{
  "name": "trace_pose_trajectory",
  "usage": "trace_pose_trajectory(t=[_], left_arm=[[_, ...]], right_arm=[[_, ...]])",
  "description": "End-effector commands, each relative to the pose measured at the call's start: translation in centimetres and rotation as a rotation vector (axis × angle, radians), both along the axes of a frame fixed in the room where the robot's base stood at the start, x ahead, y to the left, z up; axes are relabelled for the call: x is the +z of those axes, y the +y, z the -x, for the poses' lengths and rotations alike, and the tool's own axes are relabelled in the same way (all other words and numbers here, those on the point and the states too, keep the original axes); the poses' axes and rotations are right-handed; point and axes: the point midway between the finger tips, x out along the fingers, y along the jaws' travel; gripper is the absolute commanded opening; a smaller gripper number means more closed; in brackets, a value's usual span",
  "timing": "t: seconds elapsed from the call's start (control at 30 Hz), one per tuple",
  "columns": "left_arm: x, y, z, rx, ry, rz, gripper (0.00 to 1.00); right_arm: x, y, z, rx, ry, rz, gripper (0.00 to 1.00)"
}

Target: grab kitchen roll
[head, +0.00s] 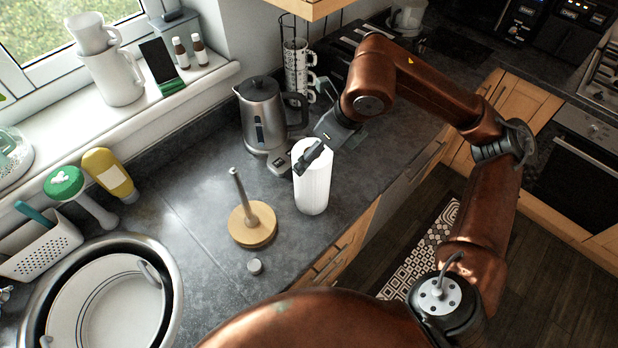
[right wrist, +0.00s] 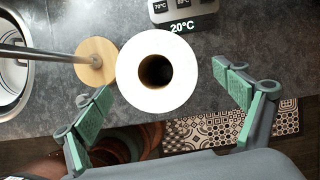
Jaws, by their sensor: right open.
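The white kitchen roll (head: 313,185) stands upright on the dark worktop, right of the wooden roll holder (head: 252,224). My right gripper (head: 316,150) is over the roll's top in the head view and hides part of it. In the right wrist view the roll (right wrist: 157,88) is seen from above, its dark core facing the camera. The open fingers of my right gripper (right wrist: 168,110) show to either side of the roll's near edge, with nothing held. The holder's wooden base (right wrist: 97,62) and metal rod lie left of the roll there. My left gripper is not in view.
A steel kettle (head: 262,118) stands just behind the roll on its base with a temperature display (right wrist: 183,27). A small grey cap (head: 255,266) lies in front of the holder. The round sink (head: 172,290) is at left. The worktop's front edge is close to the roll.

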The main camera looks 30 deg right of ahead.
Motion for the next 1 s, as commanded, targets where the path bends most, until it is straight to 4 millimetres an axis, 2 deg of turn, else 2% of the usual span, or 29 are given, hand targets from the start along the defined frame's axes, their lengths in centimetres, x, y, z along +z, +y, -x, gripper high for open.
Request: trace_pose_trajectory(t=[0.17, 0.37, 0.6, 0.93, 1.0], left_arm=[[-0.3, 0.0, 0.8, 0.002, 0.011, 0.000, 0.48], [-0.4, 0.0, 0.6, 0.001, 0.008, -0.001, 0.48], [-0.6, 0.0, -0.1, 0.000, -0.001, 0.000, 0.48], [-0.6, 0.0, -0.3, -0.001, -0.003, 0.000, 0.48], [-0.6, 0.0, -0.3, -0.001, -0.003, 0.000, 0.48]], right_arm=[[-1.6, 0.4, -0.6, 0.004, 0.004, 0.001, 0.90], [-3.4, 0.8, -1.5, 0.003, 0.003, -0.001, 0.90], [-6.4, 1.4, -3.0, 0.002, 0.002, -0.001, 0.90], [-6.9, 1.5, -3.2, 0.001, 0.001, 0.000, 0.90], [-6.9, 1.5, -3.2, 0.001, 0.001, 0.000, 0.85]])
